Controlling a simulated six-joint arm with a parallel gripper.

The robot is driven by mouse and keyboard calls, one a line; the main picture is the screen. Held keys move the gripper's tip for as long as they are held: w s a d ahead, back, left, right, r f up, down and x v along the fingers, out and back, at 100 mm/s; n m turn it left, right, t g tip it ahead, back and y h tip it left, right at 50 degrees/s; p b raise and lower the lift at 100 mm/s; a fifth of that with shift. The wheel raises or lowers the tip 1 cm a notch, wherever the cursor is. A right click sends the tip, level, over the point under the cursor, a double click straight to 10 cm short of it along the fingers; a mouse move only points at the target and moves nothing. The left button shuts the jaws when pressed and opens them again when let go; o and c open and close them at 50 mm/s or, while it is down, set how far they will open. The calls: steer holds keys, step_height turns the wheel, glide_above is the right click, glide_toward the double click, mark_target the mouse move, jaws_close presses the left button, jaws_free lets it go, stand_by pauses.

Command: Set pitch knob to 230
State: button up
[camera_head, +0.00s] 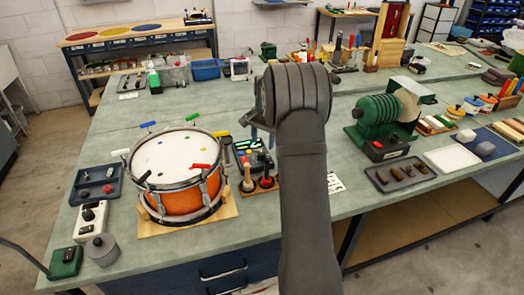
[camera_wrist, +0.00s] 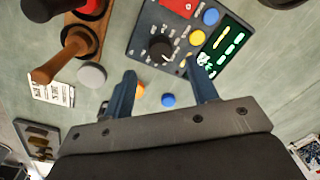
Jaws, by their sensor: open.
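A dark control box (camera_wrist: 150,22) lies on the bench at the top of the wrist view. A round black knob (camera_wrist: 159,47) with a light pointer mark is on its face. Small markings surround it, too small to read. A green-lit display (camera_wrist: 228,45) is at the box's right; I cannot read a value. My gripper (camera_wrist: 160,68) is open and empty, its two blue fingers apart. The knob shows just beyond the fingertips, between them in the picture; I see no contact. In the head view the box (camera_head: 246,146) is partly hidden by my arm.
Red, yellow and blue buttons (camera_wrist: 197,38) sit near the knob. A wooden-handled tool (camera_wrist: 62,58) stands left. Loose blue (camera_wrist: 168,99) and orange (camera_wrist: 139,88) round pieces lie below. An orange drum (camera_head: 180,200) stands left of the box, a green machine (camera_head: 380,118) right.

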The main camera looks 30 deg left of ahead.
mark_target(262, 152)
step_height(262, 152, down, 5)
steer(key=shift+a+f, duration=0.15)
steer(key=shift+f, duration=0.05)
steer(key=c, duration=1)
